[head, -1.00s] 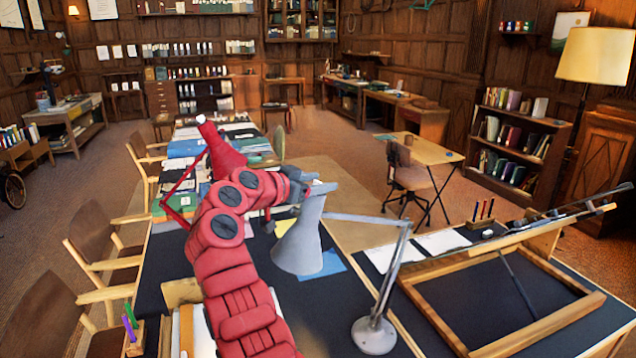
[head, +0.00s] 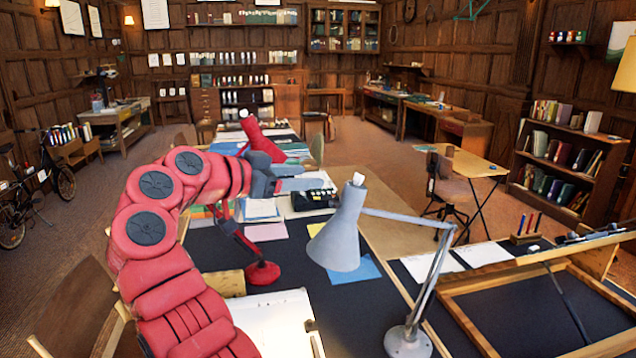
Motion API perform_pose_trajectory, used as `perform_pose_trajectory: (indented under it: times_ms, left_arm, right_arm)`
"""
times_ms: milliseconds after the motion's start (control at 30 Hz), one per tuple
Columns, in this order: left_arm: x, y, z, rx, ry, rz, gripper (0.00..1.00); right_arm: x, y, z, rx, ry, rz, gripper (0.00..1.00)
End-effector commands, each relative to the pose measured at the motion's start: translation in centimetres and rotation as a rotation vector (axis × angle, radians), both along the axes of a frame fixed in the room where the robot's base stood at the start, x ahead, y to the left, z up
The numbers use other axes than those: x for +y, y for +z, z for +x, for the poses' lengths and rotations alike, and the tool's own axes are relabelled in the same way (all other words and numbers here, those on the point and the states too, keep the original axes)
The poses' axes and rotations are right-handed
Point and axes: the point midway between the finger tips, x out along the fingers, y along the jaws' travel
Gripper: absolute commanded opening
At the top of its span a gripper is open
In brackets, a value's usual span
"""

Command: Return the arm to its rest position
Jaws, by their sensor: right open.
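My right arm (head: 155,215), red with dark round joint caps, rises from the bottom left and bends over the long table (head: 215,250). Its grey right gripper (head: 311,177) points to the right in the picture, with two fingers apart and nothing seen between them. The gripper shows just left of the grey desk lamp's head (head: 342,232); a gap shows between them. The red lamp's shade (head: 262,142) appears just behind the gripper, and my arm hides part of that lamp. My left gripper is out of view.
The red lamp's base (head: 262,273) and the grey lamp's base (head: 408,343) stand on the table. A tilted drafting frame (head: 470,325) fills the right. Open floor (head: 385,165) lies beyond.

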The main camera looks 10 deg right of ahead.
Motion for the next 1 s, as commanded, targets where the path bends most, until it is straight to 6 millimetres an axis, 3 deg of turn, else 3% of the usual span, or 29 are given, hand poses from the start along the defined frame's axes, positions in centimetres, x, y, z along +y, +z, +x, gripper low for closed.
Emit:
perform_pose_trajectory:
  times_ms: [367, 467, 533, 667, 800, 900, 1000]
  left_arm:
    - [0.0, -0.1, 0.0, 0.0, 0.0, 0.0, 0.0]
    - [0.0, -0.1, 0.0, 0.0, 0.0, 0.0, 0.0]
    - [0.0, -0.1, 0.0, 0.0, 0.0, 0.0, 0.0]
    - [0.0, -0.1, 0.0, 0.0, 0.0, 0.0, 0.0]
    - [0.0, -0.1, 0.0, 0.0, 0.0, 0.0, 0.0]
    - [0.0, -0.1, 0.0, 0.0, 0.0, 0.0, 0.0]
    - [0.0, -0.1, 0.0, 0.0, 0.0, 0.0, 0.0]
  right_arm:
    - [0.4, 0.2, -0.2, 0.0, 0.002, -0.001, 0.6]
    - [0.7, -0.6, 0.8, 0.009, 0.032, -0.021, 0.6]
    - [1.2, -1.8, 2.9, 0.02, 0.1, -0.062, 0.6]
    - [3.7, -7.4, 9.5, 0.066, 0.34, -0.195, 0.6]
    - [8.0, -16.0, 15.7, 0.074, 0.689, -0.342, 0.6]
    - [10.9, -22.0, 17.2, 0.032, 0.919, -0.42, 0.6]
    - [13.1, -27.2, 16.5, -0.054, 1.119, -0.48, 0.6]
